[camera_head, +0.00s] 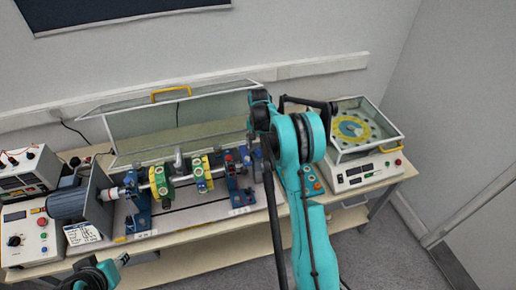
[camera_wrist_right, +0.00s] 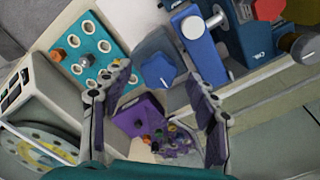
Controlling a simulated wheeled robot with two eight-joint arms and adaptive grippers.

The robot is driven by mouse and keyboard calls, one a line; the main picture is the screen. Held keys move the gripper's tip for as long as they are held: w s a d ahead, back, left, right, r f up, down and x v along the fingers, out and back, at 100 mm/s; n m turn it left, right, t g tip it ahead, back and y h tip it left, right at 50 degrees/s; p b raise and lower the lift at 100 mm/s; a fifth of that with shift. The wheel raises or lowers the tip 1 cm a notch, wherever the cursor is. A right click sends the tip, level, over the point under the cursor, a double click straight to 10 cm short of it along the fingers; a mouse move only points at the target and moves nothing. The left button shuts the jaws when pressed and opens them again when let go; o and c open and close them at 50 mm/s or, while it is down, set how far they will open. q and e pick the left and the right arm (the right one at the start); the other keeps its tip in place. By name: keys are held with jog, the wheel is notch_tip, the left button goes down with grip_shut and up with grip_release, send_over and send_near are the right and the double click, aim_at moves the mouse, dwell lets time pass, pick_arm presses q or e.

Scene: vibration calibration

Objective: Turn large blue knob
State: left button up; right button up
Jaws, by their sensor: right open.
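The large blue knob (camera_wrist_right: 159,72) has a lobed, star-like shape and shows in the right wrist view, near a blue-grey block. My right gripper (camera_wrist_right: 157,76) is open, with one dark finger on each side of the knob in the picture. The knob appears beyond the fingertips; I cannot tell the exact gap, and no contact is visible. In the head view my right arm reaches over the bench and hides the knob and the gripper's fingers. Only a part of my left arm shows at the lower left of the head view.
The shaft rig with blue supports (camera_head: 138,205) stands on the bench, under a raised clear cover (camera_head: 180,120). A teal panel with sockets (camera_wrist_right: 95,58) and a purple tray (camera_wrist_right: 140,117) lie near the knob. A glass-lidded instrument (camera_head: 362,172) stands right.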

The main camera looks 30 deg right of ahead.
jog(key=shift+s+f, duration=0.1)
jog(key=shift+f, duration=0.25)
jog(key=c, duration=1.2)
jog(key=shift+o, duration=0.2)
jog(key=n+b, duration=0.2)
jog(key=shift+f+n, duration=0.1)
jog(key=shift+n, duration=0.3)
jog(key=shift+n+b, duration=0.65)
jog(key=shift+n, duration=0.85)
